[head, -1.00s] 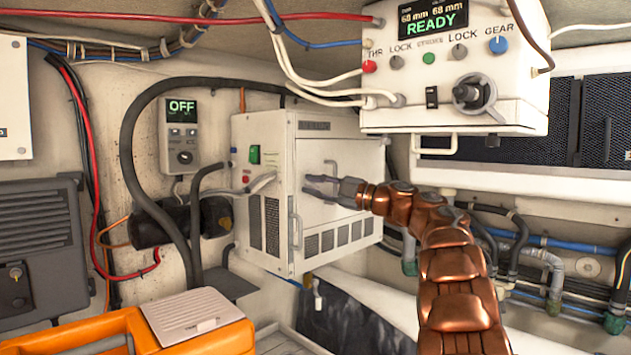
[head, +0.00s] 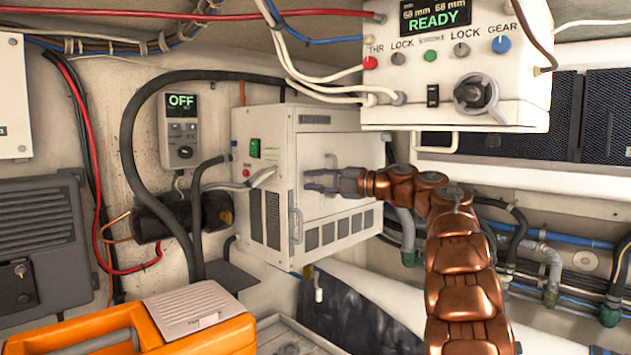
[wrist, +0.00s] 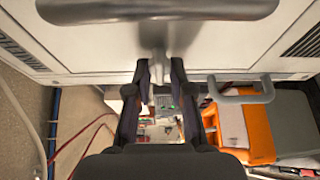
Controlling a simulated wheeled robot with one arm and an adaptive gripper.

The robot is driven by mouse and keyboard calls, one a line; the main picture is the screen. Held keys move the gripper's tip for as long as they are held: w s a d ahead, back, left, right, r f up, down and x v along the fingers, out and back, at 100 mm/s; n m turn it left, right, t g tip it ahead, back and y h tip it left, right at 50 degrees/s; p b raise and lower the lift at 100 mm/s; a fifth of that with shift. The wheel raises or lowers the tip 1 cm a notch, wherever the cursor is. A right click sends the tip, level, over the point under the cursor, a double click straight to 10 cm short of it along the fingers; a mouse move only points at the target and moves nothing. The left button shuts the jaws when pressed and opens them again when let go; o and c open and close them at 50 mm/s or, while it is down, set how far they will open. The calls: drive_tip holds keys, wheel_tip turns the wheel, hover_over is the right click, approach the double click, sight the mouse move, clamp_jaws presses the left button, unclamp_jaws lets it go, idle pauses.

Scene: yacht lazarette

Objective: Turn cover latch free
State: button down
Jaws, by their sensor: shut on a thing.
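A white cabinet (head: 360,155) with vents hangs on the back wall in the head view. Its front panel (wrist: 95,48) fills the top of the wrist view. A small pale metal latch (wrist: 158,66) stands out from this panel. My gripper (wrist: 157,74) has its two dark fingers on either side of the latch, shut on it. In the head view my gripper (head: 312,180) reaches the cabinet's front from the right, and its fingers hide the latch there.
A control box (head: 455,85) reading READY hangs above my arm. An orange case (head: 200,325) stands below left. Hoses and cables run along both sides.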

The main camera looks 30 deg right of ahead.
drive_tip(key=c, duration=1)
unclamp_jaws()
drive_tip(key=v, duration=1.2)
